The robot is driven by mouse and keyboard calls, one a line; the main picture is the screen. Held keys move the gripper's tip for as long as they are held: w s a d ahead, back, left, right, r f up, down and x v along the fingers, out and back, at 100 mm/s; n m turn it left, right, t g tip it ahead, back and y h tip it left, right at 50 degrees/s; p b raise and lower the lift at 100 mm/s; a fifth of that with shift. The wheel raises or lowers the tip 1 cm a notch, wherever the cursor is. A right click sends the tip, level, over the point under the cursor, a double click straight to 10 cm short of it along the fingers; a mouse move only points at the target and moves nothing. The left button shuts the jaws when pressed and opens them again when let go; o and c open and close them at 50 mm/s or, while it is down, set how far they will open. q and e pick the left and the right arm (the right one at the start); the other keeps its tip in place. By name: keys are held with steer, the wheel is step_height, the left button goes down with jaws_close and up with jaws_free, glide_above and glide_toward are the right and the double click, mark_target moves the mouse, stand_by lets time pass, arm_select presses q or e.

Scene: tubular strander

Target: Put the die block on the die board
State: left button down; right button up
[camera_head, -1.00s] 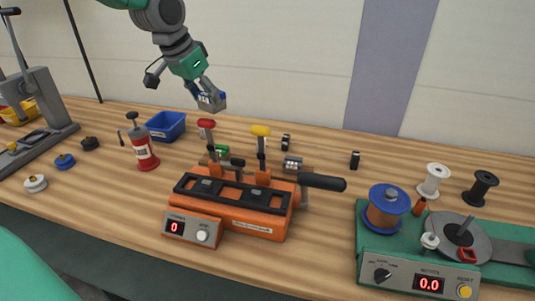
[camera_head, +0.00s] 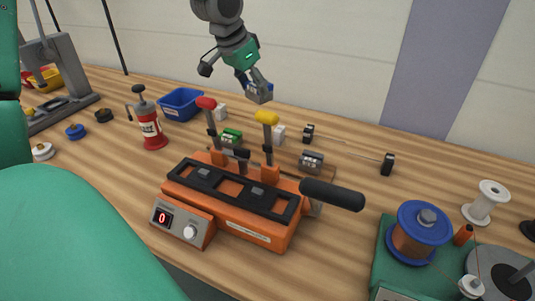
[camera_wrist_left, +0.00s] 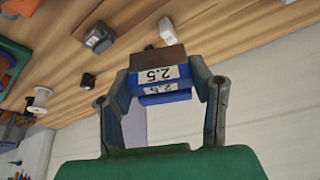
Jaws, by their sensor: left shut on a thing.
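My left gripper (camera_head: 259,88) is shut on the die block (camera_head: 260,95), held in the air above the back of the bench. In the left wrist view the die block (camera_wrist_left: 157,77) is blue with a brown-grey end and white labels reading 2.5, between the two fingers (camera_wrist_left: 163,105). An orange fixture (camera_head: 255,232) stands below and nearer, with a black slotted top, a red-knobbed and a yellow-knobbed lever. I cannot tell for certain which surface is the die board. A green block (camera_head: 231,137) and a grey block (camera_head: 311,161) sit behind the fixture. My right gripper is not in view.
A copper-wound spool (camera_head: 421,231) stands on a green machine at the right. Bare wood lies between them.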

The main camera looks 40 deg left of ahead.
arm_select(q)
steer(key=b, duration=0.2)
glide_above(259, 153)
steer(key=s, duration=0.1)
step_height(259, 153, down, 13)
steer(key=shift+s+a+f, duration=0.1)
steer(key=shift+a, duration=0.05)
steer(key=shift+d+f, duration=0.2)
steer(key=shift+f, duration=0.5)
step_height(259, 153, down, 3)
steer(key=shift+a+f, duration=0.1)
steer(key=shift+a, duration=0.05)
steer(key=c, duration=0.7)
jaws_free()
steer(key=shift+s, duration=0.1)
steer(key=shift+c, duration=0.2)
steer(key=shift+r, duration=0.2)
